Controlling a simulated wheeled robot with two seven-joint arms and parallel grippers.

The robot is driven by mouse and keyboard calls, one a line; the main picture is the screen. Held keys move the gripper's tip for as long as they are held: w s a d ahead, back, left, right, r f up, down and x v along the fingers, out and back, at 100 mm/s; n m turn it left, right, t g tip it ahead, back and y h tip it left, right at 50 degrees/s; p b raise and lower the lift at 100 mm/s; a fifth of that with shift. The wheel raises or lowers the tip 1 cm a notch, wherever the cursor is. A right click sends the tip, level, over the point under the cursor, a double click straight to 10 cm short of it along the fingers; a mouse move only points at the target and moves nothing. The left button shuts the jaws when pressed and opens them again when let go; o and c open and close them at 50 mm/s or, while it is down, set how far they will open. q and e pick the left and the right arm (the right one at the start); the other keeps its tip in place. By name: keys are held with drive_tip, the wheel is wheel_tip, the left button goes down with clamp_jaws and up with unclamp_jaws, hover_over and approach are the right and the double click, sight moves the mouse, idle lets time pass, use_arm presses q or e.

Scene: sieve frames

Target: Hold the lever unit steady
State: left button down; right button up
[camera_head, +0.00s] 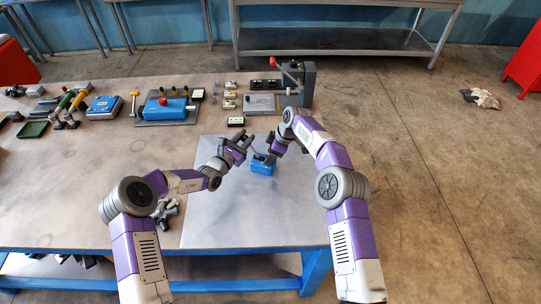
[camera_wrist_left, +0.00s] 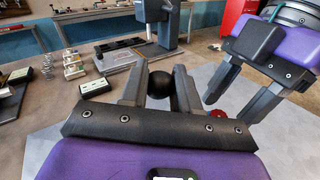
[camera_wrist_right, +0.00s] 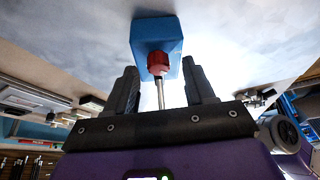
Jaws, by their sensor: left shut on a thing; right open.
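The lever unit is a small blue box (camera_head: 262,166) on the pale mat in the head view. In the right wrist view the blue box (camera_wrist_right: 150,34) has a red part (camera_wrist_right: 158,63) facing me, with a thin metal rod (camera_wrist_right: 160,95) in line with it. My right gripper (camera_head: 270,152) is open just above the box, its fingers either side of the rod. My left gripper (camera_head: 246,140) is beside it, shut on a black ball (camera_wrist_left: 160,83) in the left wrist view. What the ball is joined to is hidden.
Behind stand a grey lever press (camera_head: 296,82) with a red handle, a blue box with a red knob (camera_head: 165,108) and small blocks (camera_head: 229,95). Grey pieces (camera_head: 165,212) lie at the left. The pale mat (camera_head: 245,215) in front is clear. My two arms are close together.

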use_arm(q)
drive_tip(key=shift+f, duration=0.4)
use_arm(e)
drive_tip(key=shift+a+f, duration=0.2)
drive_tip(key=shift+f, duration=0.25)
clamp_jaws()
use_arm(q)
drive_tip(key=shift+a, duration=0.1)
use_arm(e)
drive_tip(key=shift+s+a+m+t+h, duration=0.1)
drive_tip(key=shift+m+t+h, duration=0.2)
drive_tip(key=shift+m, duration=0.85)
drive_tip(key=shift+s+m+t+h, duration=0.1)
drive_tip(key=shift+m+t, duration=0.3)
drive_tip(key=shift+m, duration=0.75)
unclamp_jaws()
drive_tip(key=shift+w, duration=0.1)
